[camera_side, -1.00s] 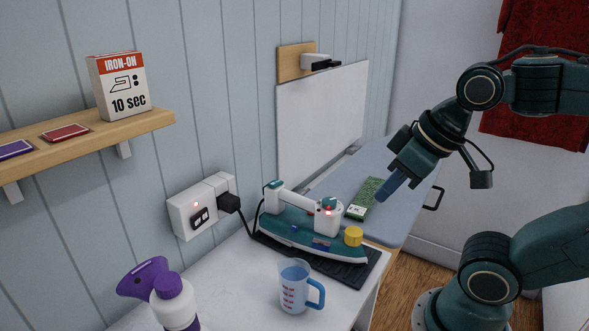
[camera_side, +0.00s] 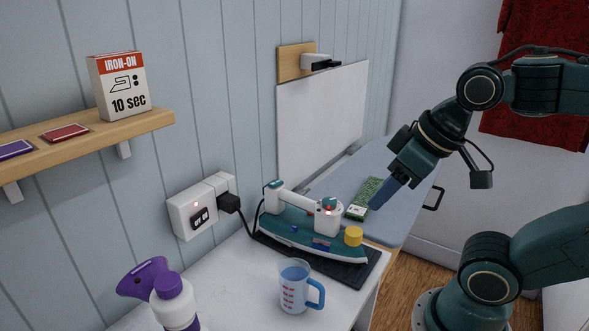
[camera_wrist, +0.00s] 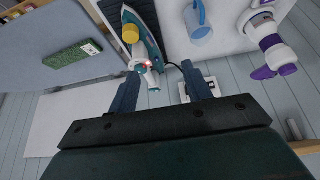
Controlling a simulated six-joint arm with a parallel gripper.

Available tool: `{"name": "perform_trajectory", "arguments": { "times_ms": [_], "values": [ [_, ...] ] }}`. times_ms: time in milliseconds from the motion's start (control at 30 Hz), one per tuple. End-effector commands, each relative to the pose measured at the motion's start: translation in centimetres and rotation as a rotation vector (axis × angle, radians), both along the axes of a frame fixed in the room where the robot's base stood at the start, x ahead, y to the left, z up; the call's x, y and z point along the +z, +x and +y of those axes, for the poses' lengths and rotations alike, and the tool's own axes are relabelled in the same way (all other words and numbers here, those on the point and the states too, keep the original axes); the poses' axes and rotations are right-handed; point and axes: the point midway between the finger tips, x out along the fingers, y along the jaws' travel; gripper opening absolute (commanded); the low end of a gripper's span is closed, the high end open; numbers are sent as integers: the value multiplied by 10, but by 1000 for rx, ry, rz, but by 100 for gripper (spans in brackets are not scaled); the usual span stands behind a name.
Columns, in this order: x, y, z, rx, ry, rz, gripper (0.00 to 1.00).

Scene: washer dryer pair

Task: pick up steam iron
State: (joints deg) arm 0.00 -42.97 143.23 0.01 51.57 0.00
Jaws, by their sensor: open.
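The steam iron (camera_side: 308,234) is teal and white with a yellow cap and a small red light. It rests on a dark ribbed mat (camera_side: 345,272) on the white worktop. Its black cord runs to the wall socket. In the wrist view the iron (camera_wrist: 146,50) lies ahead of the fingers, its handle end nearest them. My gripper (camera_side: 383,195) is above and to the right of the iron, apart from it, over the blue-grey board. In the wrist view my gripper (camera_wrist: 160,88) shows two spread fingers with nothing held between them.
A measuring jug (camera_side: 294,288) and a purple-topped spray bottle (camera_side: 172,298) stand on the worktop in front. A green patterned item (camera_side: 364,196) lies on the blue-grey ironing board (camera_side: 405,220). A socket (camera_side: 200,205) and a shelf (camera_side: 90,140) are on the wall.

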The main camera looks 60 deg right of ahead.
Motion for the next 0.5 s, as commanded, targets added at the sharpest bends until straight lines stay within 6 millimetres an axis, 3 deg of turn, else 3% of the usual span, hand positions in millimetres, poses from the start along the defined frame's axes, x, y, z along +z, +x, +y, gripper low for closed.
{"name": "perform_trajectory", "arguments": {
  "times_ms": [267,500],
  "values": [
    [6,11,-4,-5,-16,28,49],
    [18,43,-16,-15,-56,104,49]
  ]
}}
